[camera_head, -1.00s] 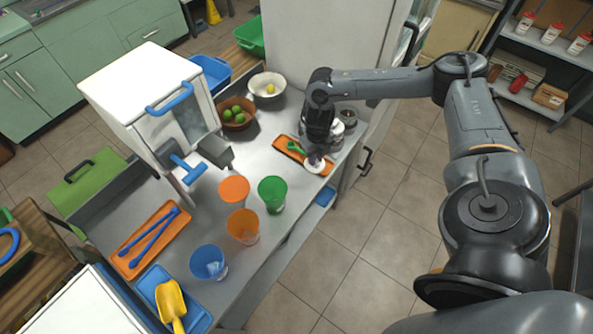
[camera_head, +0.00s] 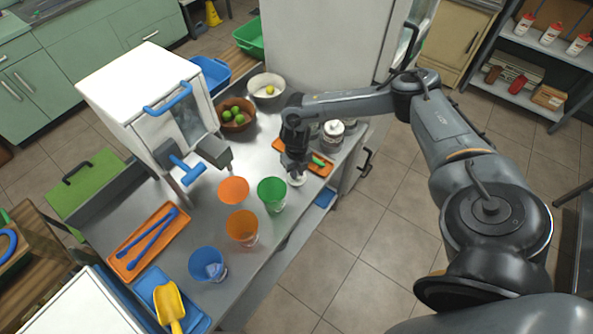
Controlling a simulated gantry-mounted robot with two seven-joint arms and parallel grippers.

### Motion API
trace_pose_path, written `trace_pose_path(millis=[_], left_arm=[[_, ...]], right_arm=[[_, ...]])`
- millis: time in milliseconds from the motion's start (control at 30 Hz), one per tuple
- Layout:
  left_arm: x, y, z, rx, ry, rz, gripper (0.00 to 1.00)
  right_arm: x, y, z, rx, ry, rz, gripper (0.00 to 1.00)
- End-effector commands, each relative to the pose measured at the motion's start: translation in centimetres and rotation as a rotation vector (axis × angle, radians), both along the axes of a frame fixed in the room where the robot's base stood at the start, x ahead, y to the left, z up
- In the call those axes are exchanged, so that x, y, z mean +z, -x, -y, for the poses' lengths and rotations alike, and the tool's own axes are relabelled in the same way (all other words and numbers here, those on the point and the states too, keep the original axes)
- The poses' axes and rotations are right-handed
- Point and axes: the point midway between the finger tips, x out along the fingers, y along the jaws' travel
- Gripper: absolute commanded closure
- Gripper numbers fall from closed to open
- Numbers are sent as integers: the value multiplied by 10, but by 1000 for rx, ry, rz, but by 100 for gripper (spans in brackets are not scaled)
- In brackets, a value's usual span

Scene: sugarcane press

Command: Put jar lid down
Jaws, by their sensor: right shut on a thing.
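My right gripper (camera_head: 295,170) is shut on the white jar lid (camera_head: 297,181). The gripper partly covers the lid, and I cannot tell whether the lid touches the counter. A jar (camera_head: 332,130) stands on the counter behind the tray, to the right of the gripper. My left gripper is not in view.
A bowl of limes (camera_head: 240,122) and a white bowl (camera_head: 268,84) stand behind. The white press machine (camera_head: 135,95) is at left.

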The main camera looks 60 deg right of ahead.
Motion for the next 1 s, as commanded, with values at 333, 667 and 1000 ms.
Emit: trace_pose_path(millis=[333, 667, 1000], left_arm=[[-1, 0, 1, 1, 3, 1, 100], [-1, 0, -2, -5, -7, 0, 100], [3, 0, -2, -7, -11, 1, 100]], right_arm=[[-2, 0, 0, 0, -1, 0, 79], [-2, 0, 0, 0, 0, 0, 57], [18, -1, 0, 0, -1, 3, 57]])
